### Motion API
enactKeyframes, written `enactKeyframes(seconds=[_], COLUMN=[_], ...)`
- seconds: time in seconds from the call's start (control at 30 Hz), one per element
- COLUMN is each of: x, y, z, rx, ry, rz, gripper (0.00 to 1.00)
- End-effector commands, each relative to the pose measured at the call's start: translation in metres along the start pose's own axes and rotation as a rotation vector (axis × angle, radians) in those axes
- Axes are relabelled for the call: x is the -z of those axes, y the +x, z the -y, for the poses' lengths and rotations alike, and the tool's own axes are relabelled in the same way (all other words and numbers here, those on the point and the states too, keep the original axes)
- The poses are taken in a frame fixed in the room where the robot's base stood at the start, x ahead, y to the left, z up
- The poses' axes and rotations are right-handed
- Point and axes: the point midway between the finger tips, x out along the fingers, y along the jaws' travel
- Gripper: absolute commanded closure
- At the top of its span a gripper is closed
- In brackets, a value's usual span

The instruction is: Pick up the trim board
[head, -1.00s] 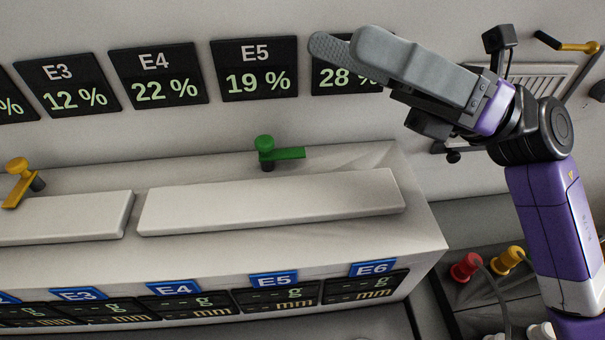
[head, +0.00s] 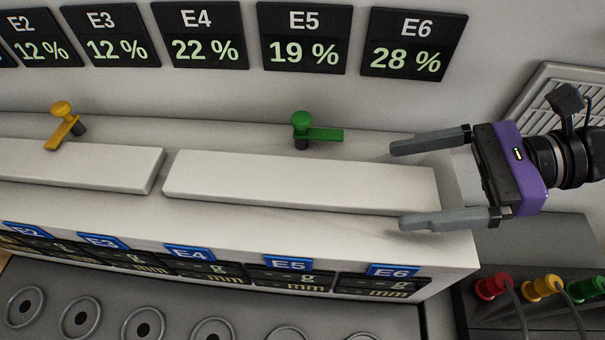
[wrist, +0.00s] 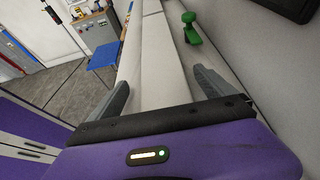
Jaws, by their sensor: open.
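A long pale board (head: 290,183), the likely trim board, lies flat on top of the white ledge below the E4 to E6 signs. My gripper (head: 397,186) is open at its right end. One finger is on the wall side of the board's end and the other on the front side, with the end between them in the picture. I cannot tell whether either finger touches it. In the wrist view the board (wrist: 158,60) runs away from me between the open fingers.
A green clamp-like handle (head: 302,125) stands behind the board, by the wall. A second pale board (head: 90,163) lies to the left, with a yellow handle (head: 62,115) behind it. Red, yellow and green plugs (head: 541,287) sit at lower right.

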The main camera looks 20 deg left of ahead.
Motion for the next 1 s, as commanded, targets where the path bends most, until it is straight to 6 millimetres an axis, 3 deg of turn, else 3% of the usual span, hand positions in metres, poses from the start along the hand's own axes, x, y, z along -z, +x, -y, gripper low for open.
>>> enactKeyframes(seconds=[0.33,0.6,1.0], x=[-0.006,-0.005,-0.005], y=[0.043,0.049,0.049], z=[0.002,0.003,0.003], rx=[-0.002,0.002,0.001], ry=[0.002,0.002,0.002], rz=[0.003,0.002,0.002], gripper=[0.06,0.06,0.83])
